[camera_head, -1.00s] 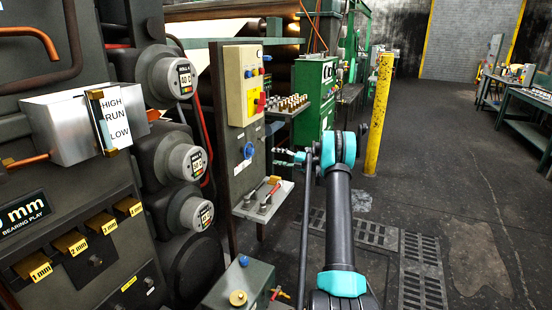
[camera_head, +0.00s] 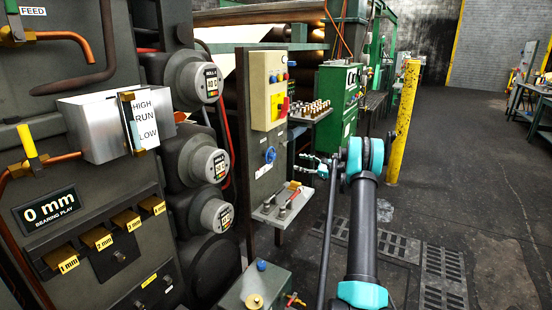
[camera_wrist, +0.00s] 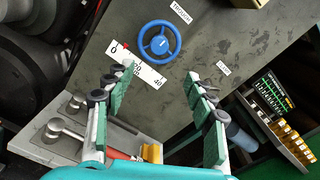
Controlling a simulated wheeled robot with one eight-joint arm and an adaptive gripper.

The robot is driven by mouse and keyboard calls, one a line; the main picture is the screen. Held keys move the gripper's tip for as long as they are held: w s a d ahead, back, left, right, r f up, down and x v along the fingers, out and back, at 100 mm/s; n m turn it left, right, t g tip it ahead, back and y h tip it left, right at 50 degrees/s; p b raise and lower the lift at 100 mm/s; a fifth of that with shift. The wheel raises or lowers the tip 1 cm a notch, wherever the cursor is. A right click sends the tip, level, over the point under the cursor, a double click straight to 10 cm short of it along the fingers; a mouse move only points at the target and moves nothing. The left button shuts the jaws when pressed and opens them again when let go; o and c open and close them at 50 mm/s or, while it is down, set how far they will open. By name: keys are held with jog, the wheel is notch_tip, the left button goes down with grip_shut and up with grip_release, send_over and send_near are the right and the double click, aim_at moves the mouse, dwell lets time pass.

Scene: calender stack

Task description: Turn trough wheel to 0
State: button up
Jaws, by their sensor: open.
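The trough wheel (camera_wrist: 160,41) is a small blue handwheel on a grey panel, with a TROUGH label (camera_wrist: 181,12) near it. In the head view the blue wheel (camera_head: 270,155) sits on the panel below a beige control box. A white scale plate (camera_wrist: 136,66) lies beside the wheel, with 0 at its left end, 40 at its right, and a small red mark close to the 0. My gripper (camera_wrist: 160,80) is open and empty. Its fingers point toward the panel, with the wheel beyond the fingertips and apart from them. In the head view my gripper (camera_head: 314,166) is right of the wheel.
Below the wheel, a shelf (camera_head: 268,214) holds metal and red-handled parts. The beige box (camera_head: 262,90) with buttons is above it. A tray of small pegs (camera_head: 310,110) and a green cabinet (camera_head: 335,105) stand behind. A yellow post (camera_head: 403,120) stands right of my arm; floor beyond is open.

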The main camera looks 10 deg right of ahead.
aim_at(275, 156)
jog(key=w+a+n, duration=0.3)
jog(key=a+n, duration=0.1)
jog(key=n, duration=0.7)
jog(key=w+a+n, duration=0.2)
jog(key=a+n, duration=0.2)
jog(key=n, duration=0.7)
jog(key=w+a+n, duration=0.3)
jog(key=a+n, duration=0.1)
jog(key=n, duration=0.6)
jog(key=shift+w+a+r+n, duration=0.1)
jog(key=shift+w+a+n, duration=0.05)
jog(key=shift+w+n, duration=0.25)
jog(key=c, duration=1.2)
